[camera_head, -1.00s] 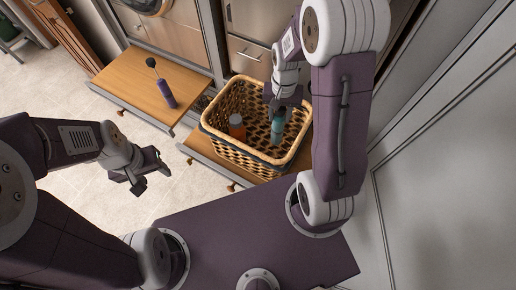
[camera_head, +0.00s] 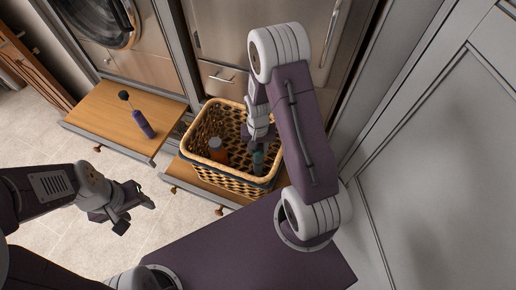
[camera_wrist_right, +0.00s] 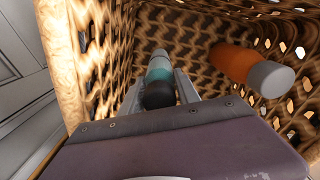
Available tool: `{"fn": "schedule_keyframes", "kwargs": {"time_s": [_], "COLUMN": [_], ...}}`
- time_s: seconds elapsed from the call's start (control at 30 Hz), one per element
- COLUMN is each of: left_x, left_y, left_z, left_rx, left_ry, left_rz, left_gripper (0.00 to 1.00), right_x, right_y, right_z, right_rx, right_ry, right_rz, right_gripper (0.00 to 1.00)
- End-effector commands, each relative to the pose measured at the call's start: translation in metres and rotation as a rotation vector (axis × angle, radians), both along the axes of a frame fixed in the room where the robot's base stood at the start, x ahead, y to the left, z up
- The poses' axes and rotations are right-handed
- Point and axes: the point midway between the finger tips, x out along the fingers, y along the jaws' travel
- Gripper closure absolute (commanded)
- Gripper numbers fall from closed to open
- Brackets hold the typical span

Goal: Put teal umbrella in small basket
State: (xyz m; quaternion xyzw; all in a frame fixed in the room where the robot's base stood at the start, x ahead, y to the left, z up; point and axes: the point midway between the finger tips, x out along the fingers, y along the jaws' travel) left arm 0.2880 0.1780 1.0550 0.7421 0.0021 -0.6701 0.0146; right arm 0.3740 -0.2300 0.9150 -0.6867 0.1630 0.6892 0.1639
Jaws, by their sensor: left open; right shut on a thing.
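The teal umbrella (camera_head: 257,161) is short and folded, with a dark end and a light grey end. My right gripper (camera_head: 259,142) is shut on it and holds it inside the woven basket (camera_head: 222,175), toward the right side. In the right wrist view the umbrella (camera_wrist_right: 159,72) sits between the fingers, with the basket's wall (camera_wrist_right: 180,30) around it. I cannot tell whether the umbrella touches the basket's bottom. My left gripper (camera_head: 136,214) is open and empty, over the floor left of the basket.
An orange item with a grey cap (camera_head: 217,150) is in the basket, left of the umbrella; it also shows in the right wrist view (camera_wrist_right: 245,66). A purple item with a black knob (camera_head: 144,124) lies on the wooden bench (camera_head: 100,112). A grey panel (camera_head: 430,180) stands close on the right.

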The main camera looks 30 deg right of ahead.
Motion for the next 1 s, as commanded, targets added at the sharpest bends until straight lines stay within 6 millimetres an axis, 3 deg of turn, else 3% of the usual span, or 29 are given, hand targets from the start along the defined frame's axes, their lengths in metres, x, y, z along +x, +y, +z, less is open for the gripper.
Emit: {"fn": "schedule_keyframes", "kwargs": {"time_s": [0.2,0.23,0.3,0.67,0.77,1.0], "left_x": [0.0,0.0,0.0,0.0,0.0,0.0], "left_y": [0.0,0.0,0.0,0.0,0.0,0.0], "left_z": [-0.004,-0.002,-0.002,0.001,-0.001,-0.003], "left_rx": [0.0,0.0,0.0,0.0,0.0,0.0], "left_ry": [0.0,0.0,0.0,0.0,0.0,0.0], "left_rz": [0.0,0.0,0.0,0.0,0.0,0.0], "left_gripper": [0.47,0.47,0.47,0.47,0.47,0.47], "right_x": [0.0,0.0,0.0,0.001,0.002,0.002], "right_y": [0.0,0.0,0.0,0.0,0.0,0.0], "right_z": [-0.004,-0.003,-0.003,0.004,0.019,0.078], "right_rx": [0.0,0.0,0.0,0.0,-0.001,-0.001], "right_ry": [0.0,0.0,0.0,-0.002,-0.007,-0.008], "right_rz": [0.0,0.0,0.0,0.0,0.0,0.0], "right_gripper": [1.0,0.54,0.4,0.4,0.4,0.4]}}
